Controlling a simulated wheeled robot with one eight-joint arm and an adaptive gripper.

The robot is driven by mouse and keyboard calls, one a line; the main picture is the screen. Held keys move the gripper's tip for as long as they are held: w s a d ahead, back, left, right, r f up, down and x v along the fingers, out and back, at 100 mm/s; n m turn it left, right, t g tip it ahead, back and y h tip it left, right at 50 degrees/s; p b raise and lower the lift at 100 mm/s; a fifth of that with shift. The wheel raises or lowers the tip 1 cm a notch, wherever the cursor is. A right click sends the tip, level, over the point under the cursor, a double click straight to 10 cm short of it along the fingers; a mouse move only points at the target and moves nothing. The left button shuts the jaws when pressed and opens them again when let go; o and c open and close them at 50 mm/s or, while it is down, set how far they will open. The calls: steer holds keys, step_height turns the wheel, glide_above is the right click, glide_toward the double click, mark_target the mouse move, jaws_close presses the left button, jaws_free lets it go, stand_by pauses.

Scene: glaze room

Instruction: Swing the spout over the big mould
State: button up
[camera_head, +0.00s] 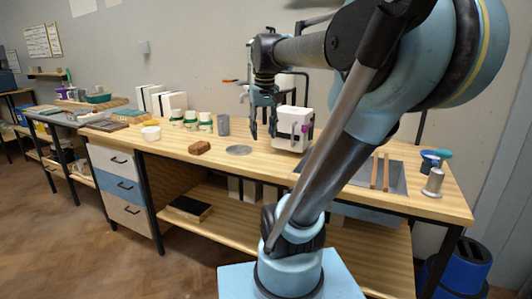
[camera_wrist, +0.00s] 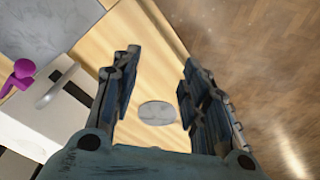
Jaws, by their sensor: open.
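My gripper (camera_head: 264,127) hangs fingers down above the back of the wooden bench, left of a white box (camera_head: 291,128). In the wrist view its two fingers (camera_wrist: 158,64) stand apart with nothing between them. A flat grey disc (camera_wrist: 157,113) lies on the bench beyond them; it also shows in the head view (camera_head: 238,150). The white box bears a purple knob (camera_wrist: 22,72) and a short grey bar (camera_wrist: 56,88) that may be the spout. White blocks (camera_head: 172,103) at the back left may be moulds; I cannot tell which is the big one.
A brown block (camera_head: 200,147), a grey cup (camera_head: 223,125) and several white-and-green jars stand left of my gripper. A sunken grey tray (camera_head: 399,181) with two wooden bars is at the right. The bench front near the disc is clear.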

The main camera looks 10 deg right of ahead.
steer(key=s+f, duration=0.4)
steer(key=f, duration=0.2)
steer(key=shift+s+f, duration=0.15)
steer(key=shift+f, duration=0.05)
steer(key=shift+d, duration=0.1)
steer(key=c, duration=0.3)
steer(key=shift+w+r, duration=0.25)
steer(key=shift+r, duration=0.1)
steer(key=c, duration=0.5)
steer(key=shift+n+t+y, duration=0.3)
steer(key=shift+n+t, duration=0.3)
steer(key=w+r, duration=0.5)
steer(key=w+a+r, duration=0.1)
steer(key=w+r, duration=1.1)
steer(key=shift+w+a+r, duration=0.1)
steer(key=shift+a+r, duration=0.15)
jaws_close()
steer(key=w+a+r+n+t, duration=0.1)
steer(key=w+r, duration=1.1)
steer(key=w, duration=0.4)
step_height(320, 180, down, 10)
steer(key=shift+s, duration=0.35)
